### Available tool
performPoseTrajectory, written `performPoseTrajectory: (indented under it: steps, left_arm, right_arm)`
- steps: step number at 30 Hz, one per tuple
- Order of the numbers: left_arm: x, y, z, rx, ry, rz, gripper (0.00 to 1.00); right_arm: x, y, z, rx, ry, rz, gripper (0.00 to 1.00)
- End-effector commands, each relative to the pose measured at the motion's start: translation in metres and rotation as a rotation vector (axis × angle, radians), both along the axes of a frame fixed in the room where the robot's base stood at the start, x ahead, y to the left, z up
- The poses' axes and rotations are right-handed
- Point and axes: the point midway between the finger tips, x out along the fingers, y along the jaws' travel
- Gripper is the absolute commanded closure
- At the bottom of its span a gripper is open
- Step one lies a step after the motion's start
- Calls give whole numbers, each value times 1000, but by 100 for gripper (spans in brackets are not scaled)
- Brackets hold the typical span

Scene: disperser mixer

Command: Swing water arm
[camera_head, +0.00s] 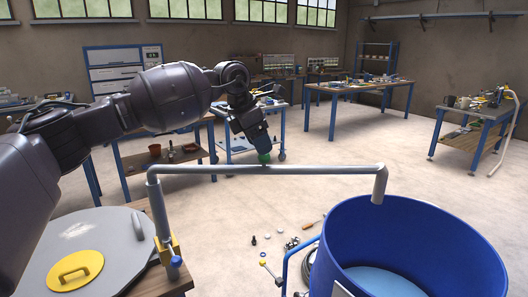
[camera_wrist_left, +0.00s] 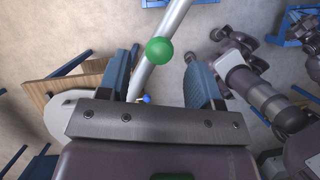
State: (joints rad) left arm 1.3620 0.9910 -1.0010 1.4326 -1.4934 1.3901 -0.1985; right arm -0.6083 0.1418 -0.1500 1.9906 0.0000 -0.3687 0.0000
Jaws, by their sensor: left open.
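The water arm (camera_head: 290,169) is a long grey pipe on an upright post at the left. It runs level to the right and bends down into a spout above the blue barrel (camera_head: 340,245).
A grey round lid (camera_head: 115,225) with a yellow handled disc (camera_head: 75,270) is at the lower left. A yellow clamp with a blue knob (camera_head: 175,262) is at the post's foot. Small tools lie on the floor by the barrel. Workbenches stand farther back, with open floor between.

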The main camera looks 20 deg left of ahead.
Motion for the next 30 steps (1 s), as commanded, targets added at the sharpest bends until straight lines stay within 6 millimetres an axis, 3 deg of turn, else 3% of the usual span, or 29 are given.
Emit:
performPoseTrajectory:
  steps: [9,20,30]
  left_arm:
    - [8,-10,-30,-1,-1,0,41]
    - [9,-11,-34,0,-1,0,41]
    - [9,-11,-34,-1,-1,0,93]
  right_arm:
    - [0,0,3,0,-2,0,100]
    - [8,1,7,0,-16,4,100]
    - [7,1,7,0,-15,4,100]
